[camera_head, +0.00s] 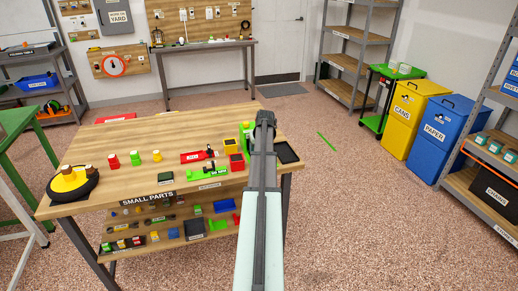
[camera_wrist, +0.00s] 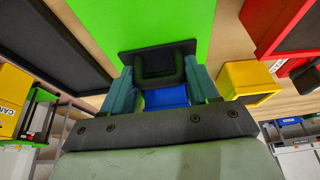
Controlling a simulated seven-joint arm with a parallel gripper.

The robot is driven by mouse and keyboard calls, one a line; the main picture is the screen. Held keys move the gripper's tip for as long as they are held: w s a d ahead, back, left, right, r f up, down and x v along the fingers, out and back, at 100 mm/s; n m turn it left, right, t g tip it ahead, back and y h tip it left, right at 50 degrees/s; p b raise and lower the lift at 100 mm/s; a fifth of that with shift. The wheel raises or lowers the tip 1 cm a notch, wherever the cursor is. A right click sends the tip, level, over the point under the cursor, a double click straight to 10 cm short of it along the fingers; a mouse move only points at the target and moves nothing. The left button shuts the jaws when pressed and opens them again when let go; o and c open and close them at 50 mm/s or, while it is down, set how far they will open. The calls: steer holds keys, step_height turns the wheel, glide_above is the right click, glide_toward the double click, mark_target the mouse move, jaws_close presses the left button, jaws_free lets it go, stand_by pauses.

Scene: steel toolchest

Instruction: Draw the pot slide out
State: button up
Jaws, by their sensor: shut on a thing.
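My gripper (camera_head: 264,118) is over the right end of the wooden table, seen from behind in the head view. In the wrist view its two teal fingers (camera_wrist: 160,75) are shut on a dark block-like handle (camera_wrist: 160,63) with a black plate at its far side. A bright green panel (camera_wrist: 180,22) lies just beyond the handle. A blue patch (camera_wrist: 166,97) shows between the fingers. In the head view my arm hides most of the held part, and only a green edge (camera_head: 246,130) shows beside it. I cannot tell how far the slide is out.
A black tray (camera_head: 287,152) lies right of my gripper. A yellow box (camera_head: 231,146) and red bin (camera_head: 237,164) stand close on the left; the yellow box also shows in the wrist view (camera_wrist: 250,78).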

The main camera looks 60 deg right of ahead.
steer(key=s+a, duration=0.6)
steer(key=shift+w+d, duration=0.15)
steer(key=shift+d, duration=0.05)
steer(key=o, duration=1.5)
steer(key=shift+r, duration=0.1)
steer(key=v, duration=1.3)
steer(key=shift+r, duration=0.3)
steer(key=shift+a, duration=0.15)
